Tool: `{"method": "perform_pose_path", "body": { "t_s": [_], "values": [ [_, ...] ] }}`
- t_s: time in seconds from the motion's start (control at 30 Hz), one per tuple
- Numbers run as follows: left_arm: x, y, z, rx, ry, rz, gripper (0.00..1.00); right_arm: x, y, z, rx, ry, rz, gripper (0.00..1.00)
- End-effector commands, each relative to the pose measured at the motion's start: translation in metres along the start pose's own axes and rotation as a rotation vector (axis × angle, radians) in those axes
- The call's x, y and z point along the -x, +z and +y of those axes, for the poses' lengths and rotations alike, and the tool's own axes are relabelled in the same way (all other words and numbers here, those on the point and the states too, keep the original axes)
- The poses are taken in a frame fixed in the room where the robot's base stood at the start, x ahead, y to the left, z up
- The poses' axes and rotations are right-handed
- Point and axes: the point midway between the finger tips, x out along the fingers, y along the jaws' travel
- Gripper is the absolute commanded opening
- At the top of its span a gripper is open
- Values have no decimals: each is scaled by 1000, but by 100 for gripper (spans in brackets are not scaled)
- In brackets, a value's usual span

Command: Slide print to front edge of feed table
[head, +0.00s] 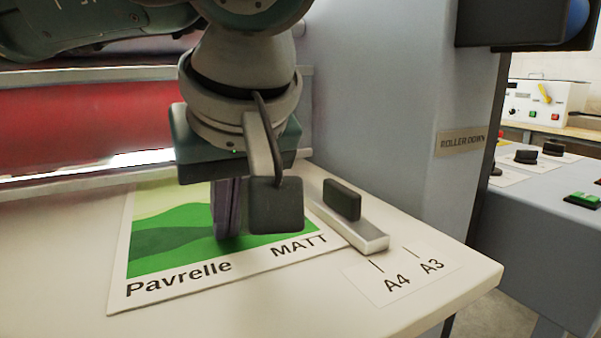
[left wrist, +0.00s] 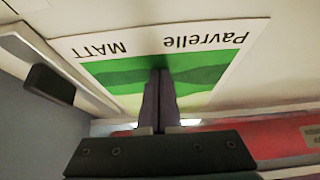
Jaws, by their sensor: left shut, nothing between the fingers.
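The print (head: 175,270), a white-bordered sheet with a green landscape and the words "Pavrelle" and "MATT", lies flat on the cream feed table (head: 385,318). Its far part is hidden behind my left gripper (head: 228,236). That gripper points down with its fingers together, its tips at the print's green area; I cannot tell for certain whether they touch it. In the left wrist view the closed fingers (left wrist: 160,75) reach over the green area of the print (left wrist: 205,62), with nothing between them. My right gripper is not in view.
A metal side guide (head: 362,236) with a black knob (head: 341,199) stands along the print's right edge, near the A4 and A3 marks (head: 398,283). A red roller (head: 85,125) lies behind the table. A grey housing (head: 400,110) rises at the right. The table's front strip is clear.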

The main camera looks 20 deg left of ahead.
Motion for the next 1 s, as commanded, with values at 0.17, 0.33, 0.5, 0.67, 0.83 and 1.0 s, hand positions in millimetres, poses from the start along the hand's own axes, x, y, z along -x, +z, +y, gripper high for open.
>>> {"method": "perform_pose_path", "body": {
  "t_s": [0.17,0.33,0.5,0.67,0.83,1.0],
  "values": [
    [0,3,-1,-3,-3,-4,0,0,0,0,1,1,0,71],
    [0,3,0,-4,-2,-4,0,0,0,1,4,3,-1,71],
    [4,10,0,-6,1,-5,0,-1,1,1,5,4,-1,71],
    [10,19,0,-6,-1,-4,0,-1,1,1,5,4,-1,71],
    [11,22,0,-4,-1,-4,0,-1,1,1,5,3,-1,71],
    [11,21,0,-4,-2,-4,0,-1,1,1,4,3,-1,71]
  ]
}}
